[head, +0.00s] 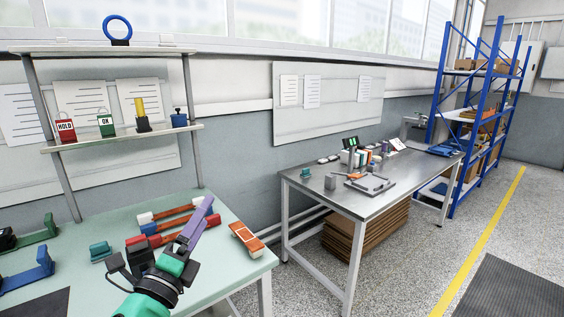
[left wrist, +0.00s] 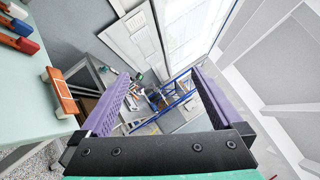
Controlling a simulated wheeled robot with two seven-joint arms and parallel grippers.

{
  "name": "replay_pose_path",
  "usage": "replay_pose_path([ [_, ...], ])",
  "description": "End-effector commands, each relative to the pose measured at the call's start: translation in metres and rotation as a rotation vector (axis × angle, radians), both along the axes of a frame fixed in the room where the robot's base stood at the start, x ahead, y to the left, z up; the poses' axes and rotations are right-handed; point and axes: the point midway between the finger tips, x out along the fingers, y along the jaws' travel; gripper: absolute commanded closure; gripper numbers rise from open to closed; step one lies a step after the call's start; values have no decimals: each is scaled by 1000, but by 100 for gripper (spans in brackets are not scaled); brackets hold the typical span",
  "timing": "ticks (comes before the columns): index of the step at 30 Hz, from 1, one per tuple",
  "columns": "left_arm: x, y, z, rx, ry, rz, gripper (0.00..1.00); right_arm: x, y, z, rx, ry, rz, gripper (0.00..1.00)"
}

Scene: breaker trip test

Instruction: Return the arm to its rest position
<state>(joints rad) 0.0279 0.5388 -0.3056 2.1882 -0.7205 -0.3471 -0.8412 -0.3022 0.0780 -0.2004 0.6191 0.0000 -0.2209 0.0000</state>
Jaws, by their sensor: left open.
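My left gripper (head: 203,214) is above the front right part of the pale green bench (head: 235,262). Its purple fingers point up and away to the right in the head view. The left wrist view shows both purple fingers of the left gripper (left wrist: 160,74) spread wide apart, with nothing held between them. In the head view the finger nearer the camera hides most of the other. My right gripper is in neither view.
An orange and white block (head: 247,239) lies right of the gripper. Red bars with white and blue ends lie just behind it. A teal block (head: 100,252) lies left. A shelf (head: 125,138) with tags stands behind. A metal table (head: 330,205) stands right, beyond a gap.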

Motion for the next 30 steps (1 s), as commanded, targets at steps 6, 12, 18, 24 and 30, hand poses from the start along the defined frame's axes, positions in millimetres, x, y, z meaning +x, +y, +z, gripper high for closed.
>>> replay_pose_path([
  [6,-36,84,-172,-903,642,359,0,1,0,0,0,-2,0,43],
  [12,-111,90,-273,-1332,983,663,0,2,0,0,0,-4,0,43],
  [18,-185,78,-326,-1584,1208,937,0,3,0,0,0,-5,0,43],
  [24,-213,68,-382,-1661,1313,1092,0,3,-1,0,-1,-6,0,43],
  [30,-212,67,-467,-1637,1339,1123,0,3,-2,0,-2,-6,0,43],
])
